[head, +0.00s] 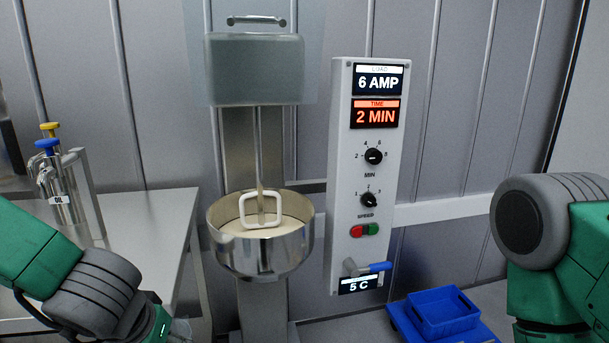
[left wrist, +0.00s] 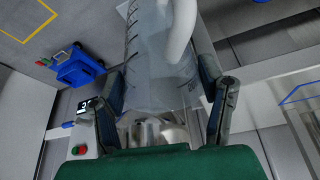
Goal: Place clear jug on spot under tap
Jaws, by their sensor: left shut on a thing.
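The clear jug (left wrist: 160,85) has dark graduation marks and a pale handle (left wrist: 180,35). It sits between the fingers of my left gripper (left wrist: 165,100), which is shut on it. In the head view my left arm reaches the bottom edge, and the gripper and most of the jug are out of frame there. The tap (head: 368,268), grey with a blue lever, is low on the white control panel, above the "5 C" display. A blue crate (head: 443,328) on a blue base stands low, right of the tap. My right gripper is out of view.
A steel mixing bowl (head: 227,242) with pale contents stands under the mixer, left of the panel (head: 342,200). A steel table (head: 160,208) with several pump-topped containers is at the left. A blue outlined square (left wrist: 300,93) shows in the left wrist view.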

